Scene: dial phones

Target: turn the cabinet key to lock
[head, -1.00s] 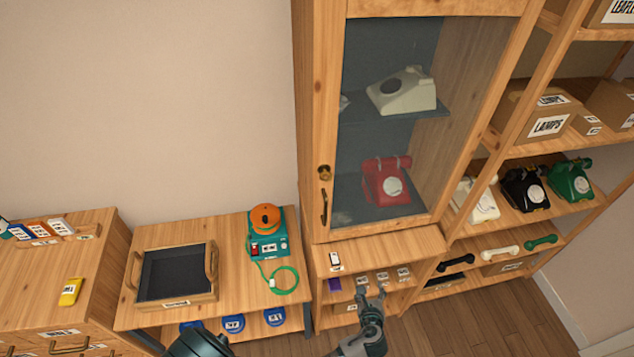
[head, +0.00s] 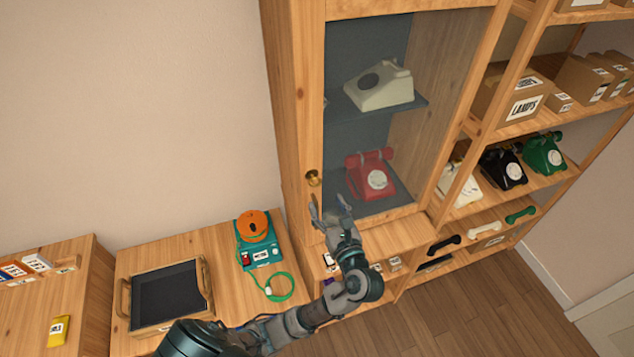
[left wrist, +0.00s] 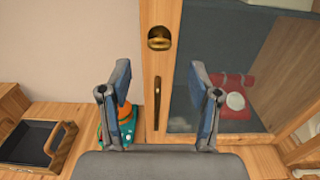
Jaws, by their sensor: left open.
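The glass-fronted wooden cabinet (head: 309,100) stands in the middle of the head view with its door closed. The brass key and lock (head: 313,178) sit on the left door frame; the brass lock fitting (left wrist: 159,39) also shows at the top centre of the left wrist view. Below it is the dark door handle (left wrist: 157,102), hidden behind my gripper in the head view. My left gripper (head: 329,203) is open and empty, just below the key and apart from it. In the left wrist view my open fingers (left wrist: 160,80) stand either side of the handle line.
A red phone (head: 372,176) and a cream phone (head: 380,86) are behind the glass. A teal box with an orange top (head: 257,245) and a dark-lined tray (head: 168,294) stand on the low table at left. Open shelves with phones are at right.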

